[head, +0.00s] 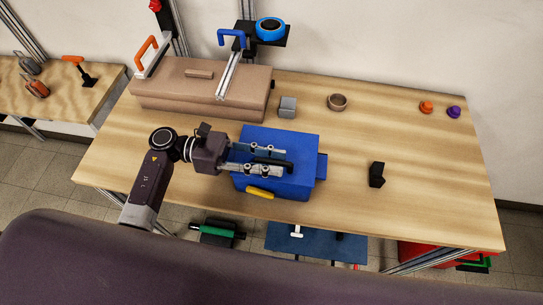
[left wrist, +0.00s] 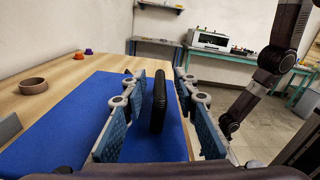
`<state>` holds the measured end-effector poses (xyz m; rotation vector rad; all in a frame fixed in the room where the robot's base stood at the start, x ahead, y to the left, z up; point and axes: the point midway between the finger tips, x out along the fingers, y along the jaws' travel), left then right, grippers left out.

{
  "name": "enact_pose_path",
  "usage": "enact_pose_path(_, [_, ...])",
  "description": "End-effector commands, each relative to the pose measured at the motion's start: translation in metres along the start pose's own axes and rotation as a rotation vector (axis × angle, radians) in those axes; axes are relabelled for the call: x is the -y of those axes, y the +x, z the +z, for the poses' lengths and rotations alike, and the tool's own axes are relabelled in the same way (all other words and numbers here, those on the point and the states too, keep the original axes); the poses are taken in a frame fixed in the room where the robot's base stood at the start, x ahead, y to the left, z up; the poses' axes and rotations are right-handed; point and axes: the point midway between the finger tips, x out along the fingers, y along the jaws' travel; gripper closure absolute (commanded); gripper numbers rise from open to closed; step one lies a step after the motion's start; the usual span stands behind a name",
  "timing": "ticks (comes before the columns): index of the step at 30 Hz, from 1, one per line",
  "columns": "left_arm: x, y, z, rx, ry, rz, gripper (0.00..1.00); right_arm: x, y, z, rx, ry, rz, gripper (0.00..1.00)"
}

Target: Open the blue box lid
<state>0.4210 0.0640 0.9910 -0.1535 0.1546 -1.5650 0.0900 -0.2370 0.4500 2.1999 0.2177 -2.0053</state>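The blue box (head: 300,145) stands on the wooden table with its lid down. A yellow latch (head: 260,192) is on its near side. The lid's black handle (left wrist: 160,100) stands up from the blue lid (left wrist: 62,125). My left gripper (head: 284,161) is over the lid with its fingers on either side of the handle. In the left wrist view the fingers (left wrist: 158,112) are open, with a gap between each finger and the handle. The head view shows the handle partly hidden by the fingers. My right gripper is not in view.
A grey cube (head: 287,107) and a brown bowl (head: 338,102) stand behind the box. A large brown case (head: 180,85) is at the back left. A black block (head: 376,174) lies to the right. The table's right part is mostly clear.

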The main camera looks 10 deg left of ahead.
Motion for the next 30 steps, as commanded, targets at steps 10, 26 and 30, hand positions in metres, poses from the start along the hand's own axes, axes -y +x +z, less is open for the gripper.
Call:
enact_pose_path(10, [0.0000, 0.0003, -0.0006, 0.000, 0.000, 0.000, 0.87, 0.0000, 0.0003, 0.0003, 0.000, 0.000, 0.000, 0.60])
enact_pose_path(26, [-0.0005, -0.0002, -0.0008, -0.001, -0.002, 0.001, 1.00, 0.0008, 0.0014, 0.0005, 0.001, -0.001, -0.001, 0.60])
enact_pose_path(30, [-0.0010, -0.0006, -0.0004, -0.002, -0.021, 0.000, 1.00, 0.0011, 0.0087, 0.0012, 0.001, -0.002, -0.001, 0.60])
